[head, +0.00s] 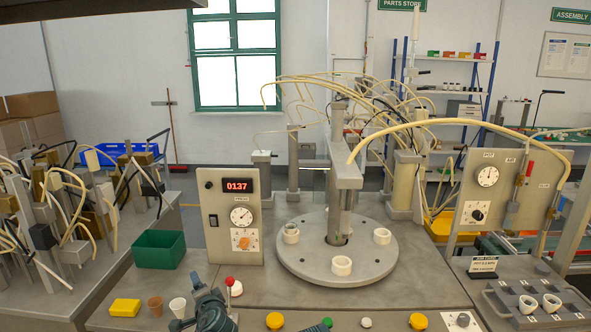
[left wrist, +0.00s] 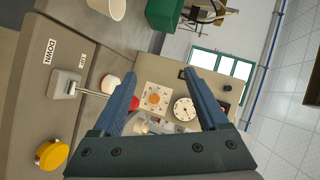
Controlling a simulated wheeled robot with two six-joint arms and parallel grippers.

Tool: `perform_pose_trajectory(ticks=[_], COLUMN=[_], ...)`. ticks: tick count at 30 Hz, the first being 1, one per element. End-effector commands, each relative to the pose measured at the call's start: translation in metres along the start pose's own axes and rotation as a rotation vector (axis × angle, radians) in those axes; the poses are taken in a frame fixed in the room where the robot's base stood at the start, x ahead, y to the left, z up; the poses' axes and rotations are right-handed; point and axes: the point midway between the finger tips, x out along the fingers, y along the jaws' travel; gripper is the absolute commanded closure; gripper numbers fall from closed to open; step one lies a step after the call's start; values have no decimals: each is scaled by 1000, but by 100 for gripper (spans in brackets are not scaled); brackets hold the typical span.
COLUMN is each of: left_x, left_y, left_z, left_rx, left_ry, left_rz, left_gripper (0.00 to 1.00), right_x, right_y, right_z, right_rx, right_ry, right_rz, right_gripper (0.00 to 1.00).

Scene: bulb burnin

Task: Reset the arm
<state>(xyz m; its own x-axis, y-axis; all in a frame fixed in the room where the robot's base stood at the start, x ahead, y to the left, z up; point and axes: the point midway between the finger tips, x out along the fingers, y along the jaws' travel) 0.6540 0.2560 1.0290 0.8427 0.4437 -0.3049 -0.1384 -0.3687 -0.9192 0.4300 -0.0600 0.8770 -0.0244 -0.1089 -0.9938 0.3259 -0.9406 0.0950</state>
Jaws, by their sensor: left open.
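A lever with a red ball knob (head: 230,281) stands at the front of the grey machine bench, beside a white dome (head: 236,290). In the left wrist view, the lever's metal shaft (left wrist: 92,91) rises from a base near DOWN and UP labels. Its red knob (left wrist: 133,103) shows beside one finger; whether they touch I cannot tell. My left gripper (head: 208,303) is at the bench's front edge, just left of the lever. In the left wrist view it is open (left wrist: 161,80), with nothing held between its fingers.
A control box (head: 230,216) reads 0137. Behind the lever, a round table (head: 337,272) holds several white rings under a post (head: 345,175). A green bin (head: 159,250), yellow block (head: 125,307) and two cups stand left. Yellow buttons (head: 275,320) line the front edge.

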Motion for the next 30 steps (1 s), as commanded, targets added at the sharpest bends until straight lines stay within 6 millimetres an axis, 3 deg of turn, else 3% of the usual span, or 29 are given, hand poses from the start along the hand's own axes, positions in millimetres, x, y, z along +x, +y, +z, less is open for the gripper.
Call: perform_pose_trajectory(ticks=[4, 6, 9, 12, 15, 19, 30], left_x=[-41, -70, -116, -161, -196, -223, -231], left_y=[84, 125, 172, 205, 224, 236, 239], left_z=[3, 2, -1, -4, -6, -7, -7], left_rx=[-236, -310, -367, -383, -378, -363, -358], left_ry=[-200, -300, -428, -532, -611, -668, -688], left_rz=[297, 450, 646, 807, 924, 1010, 1036], left_gripper=[24, 24, 24, 24, 24, 24, 24], right_x=[-2, -2, -3, -4, -4, -4, -4], right_y=[0, 0, 0, 0, 0, 0, 0], right_z=[0, 0, 0, 0, 0, 0, 0], right_rx=[0, 0, 0, 0, 0, 0, 0], right_ry=[0, 0, 0, 0, 0, 0, 0], right_rz=[0, 0, 0, 0, 0, 0, 0], right_gripper=[50, 50, 50, 50, 50, 50, 50])
